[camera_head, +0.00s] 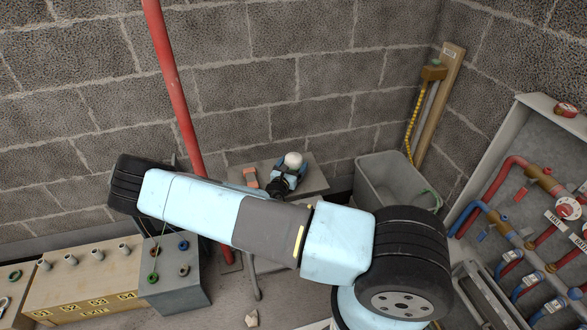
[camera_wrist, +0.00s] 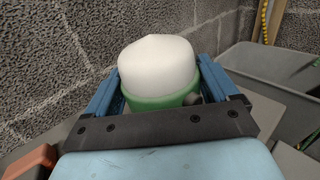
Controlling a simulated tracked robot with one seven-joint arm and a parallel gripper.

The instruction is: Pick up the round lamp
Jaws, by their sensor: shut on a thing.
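The round lamp has a white dome and a green base. In the wrist view the lamp (camera_wrist: 158,65) sits between the two blue fingers of my gripper (camera_wrist: 160,90), which is shut on its green base. In the head view the lamp (camera_head: 293,160) shows as a small white dome at my gripper (camera_head: 290,178), over the grey table (camera_head: 316,178) by the block wall. I cannot tell whether the lamp's underside touches the table top, as my gripper hides it.
An orange-red block (camera_head: 250,177) lies on the table left of my gripper. A grey bin (camera_head: 392,178) stands to the right. A red pipe (camera_head: 175,85) slants down the wall at left. A pipe panel (camera_head: 540,200) stands far right, and a numbered wooden box (camera_head: 85,285) low left.

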